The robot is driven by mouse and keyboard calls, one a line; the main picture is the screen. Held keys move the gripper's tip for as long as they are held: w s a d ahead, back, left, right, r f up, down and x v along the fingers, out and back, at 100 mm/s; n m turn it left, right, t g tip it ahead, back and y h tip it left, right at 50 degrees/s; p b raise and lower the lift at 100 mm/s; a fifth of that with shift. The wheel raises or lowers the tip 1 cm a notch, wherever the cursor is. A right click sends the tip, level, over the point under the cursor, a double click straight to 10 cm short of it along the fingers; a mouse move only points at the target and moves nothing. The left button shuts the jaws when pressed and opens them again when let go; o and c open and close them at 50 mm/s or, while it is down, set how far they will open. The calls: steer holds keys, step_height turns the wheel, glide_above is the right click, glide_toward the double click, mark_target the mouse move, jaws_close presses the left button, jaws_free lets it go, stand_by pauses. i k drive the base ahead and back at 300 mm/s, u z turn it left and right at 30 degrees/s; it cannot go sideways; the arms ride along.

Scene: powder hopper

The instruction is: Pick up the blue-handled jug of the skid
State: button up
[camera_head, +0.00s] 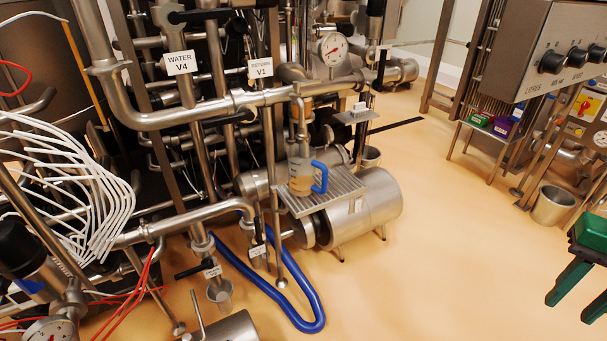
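The blue-handled jug (301,177) stands upright on a ribbed metal shelf (340,190) of the pipe skid, at the middle of the view. Its body looks see-through and tan, and its blue handle (320,177) faces right. A metal pipe comes down just above it. My gripper (570,308) shows at the lower right edge, with dark green fingers apart and pointing down and left. Nothing shows between them. It is far to the right of the jug and does not touch it. The rest of my arm is out of view.
Pipes and valves labelled WATER V4 (180,63) and RETURN V1 (261,68) crowd the left. A steel cylinder (372,205) lies below the shelf. A blue hose (300,322) loops on the floor. A control panel (560,50) and a bucket (553,205) stand right. The floor between is clear.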

mark_target(302, 162)
steer(key=u, duration=0.35)
steer(key=k, duration=1.3)
steer(key=u, duration=0.2)
steer(key=i, duration=1.7)
